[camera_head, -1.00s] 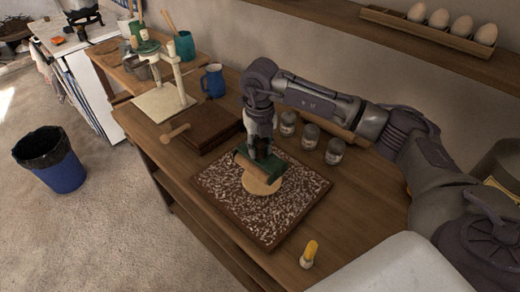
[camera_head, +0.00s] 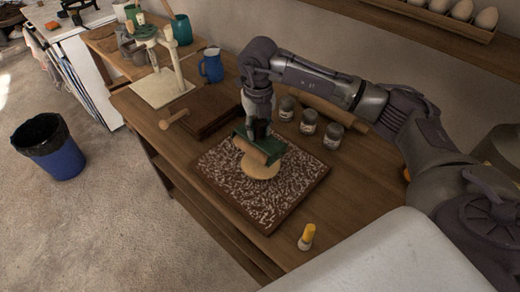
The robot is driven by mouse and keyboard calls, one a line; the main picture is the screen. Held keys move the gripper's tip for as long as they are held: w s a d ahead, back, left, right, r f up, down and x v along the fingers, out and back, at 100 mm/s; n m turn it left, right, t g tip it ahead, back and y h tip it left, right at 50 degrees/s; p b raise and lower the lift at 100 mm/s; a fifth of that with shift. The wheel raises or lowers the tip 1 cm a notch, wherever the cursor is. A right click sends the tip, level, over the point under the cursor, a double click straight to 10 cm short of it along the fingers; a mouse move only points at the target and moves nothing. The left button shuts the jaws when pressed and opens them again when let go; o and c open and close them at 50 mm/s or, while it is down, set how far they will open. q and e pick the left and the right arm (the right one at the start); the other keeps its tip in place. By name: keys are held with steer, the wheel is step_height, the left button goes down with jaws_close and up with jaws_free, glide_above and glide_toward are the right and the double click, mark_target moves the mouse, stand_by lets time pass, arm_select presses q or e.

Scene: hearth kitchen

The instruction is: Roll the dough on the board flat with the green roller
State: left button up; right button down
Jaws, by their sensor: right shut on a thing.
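The dough (camera_head: 262,170) is a pale round disc on the floury dark board (camera_head: 290,193) near the table's front. The green roller (camera_head: 271,147), with a wooden cylinder, is at the dough's far side and covers part of it. My right gripper (camera_head: 258,130) points down and is shut on the roller's green top. Whether the roller presses on the dough is hard to tell. My left gripper is out of view.
Several jars (camera_head: 309,122) stand behind the board near a wooden rolling pin (camera_head: 335,108). A yellow-topped shaker (camera_head: 307,237) stands at the board's front right. A brown wooden block (camera_head: 205,113), a cream stand (camera_head: 162,88) and a blue mug (camera_head: 211,66) are to the left.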

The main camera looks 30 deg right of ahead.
steer(key=shift+w+d+f+b, duration=0.1)
steer(key=shift+d+f+b, duration=0.1)
steer(key=shift+f+b, duration=1.1)
steer(key=shift+w+d+f+b, duration=0.15)
steer(key=shift+f+b, duration=0.8)
steer(key=shift+f, duration=0.65)
steer(key=shift+f+b, duration=0.45)
steer(key=shift+f, duration=0.15)
steer(key=shift+d, duration=0.15)
steer(key=shift+w+d+f+b, duration=0.1)
steer(key=shift+w+d+b, duration=0.15)
steer(key=shift+d, duration=0.35)
steer(key=shift+w+d+f+b, duration=0.1)
steer(key=shift+d+b, duration=0.2)
steer(key=shift+d, duration=0.35)
steer(key=shift+r, duration=0.1)
steer(key=shift+w+r+p, duration=0.1)
steer(key=shift+r+p, duration=0.35)
steer(key=shift+r, duration=0.05)
steer(key=shift+r+p, duration=1.85)
steer(key=shift+r, duration=1.15)
